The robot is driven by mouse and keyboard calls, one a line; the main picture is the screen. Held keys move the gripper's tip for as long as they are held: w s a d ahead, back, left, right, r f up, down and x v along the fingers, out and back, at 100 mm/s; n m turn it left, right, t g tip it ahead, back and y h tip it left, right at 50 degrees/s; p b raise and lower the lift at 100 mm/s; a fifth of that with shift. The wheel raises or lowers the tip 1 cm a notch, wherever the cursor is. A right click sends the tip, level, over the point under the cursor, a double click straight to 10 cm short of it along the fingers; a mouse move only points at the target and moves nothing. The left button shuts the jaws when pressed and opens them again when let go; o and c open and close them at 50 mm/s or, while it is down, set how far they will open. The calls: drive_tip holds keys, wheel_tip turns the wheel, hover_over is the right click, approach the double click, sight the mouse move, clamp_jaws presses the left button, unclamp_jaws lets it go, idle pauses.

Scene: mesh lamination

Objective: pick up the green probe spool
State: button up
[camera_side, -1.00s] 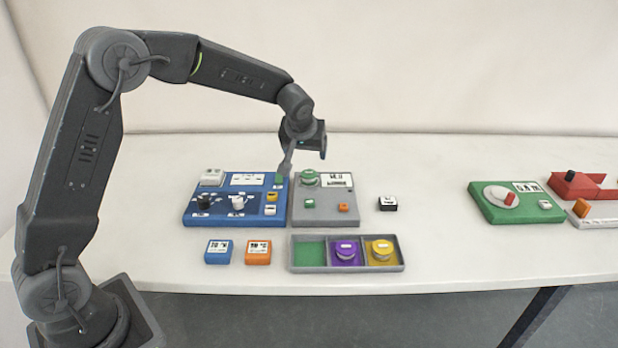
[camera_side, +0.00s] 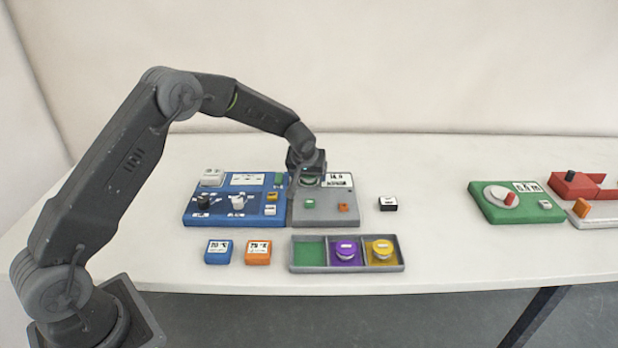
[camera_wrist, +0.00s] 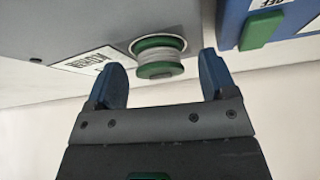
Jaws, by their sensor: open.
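The green probe spool (camera_wrist: 158,60) has green ends and a pale grey middle. It stands on the grey instrument (camera_side: 326,208), at that instrument's back left. In the side view the spool is mostly hidden behind my gripper (camera_side: 305,175), with only a bit of it showing. In the wrist view my gripper (camera_wrist: 160,85) is open, with one blue finger on each side of the spool. The spool lies between the fingertips, with a gap to both fingers. The gripper is empty.
A blue instrument (camera_side: 222,217) with knobs adjoins the grey one. A grey tray (camera_side: 347,269) in front has a bare green compartment, a purple spool (camera_side: 345,251) and a yellow spool (camera_side: 380,249). A small black timer (camera_side: 388,204) sits right. Table between it and the green device (camera_side: 490,212) is clear.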

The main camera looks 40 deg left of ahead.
drive_tip(key=shift+w+f, duration=0.1)
drive_tip(key=c, duration=1.1)
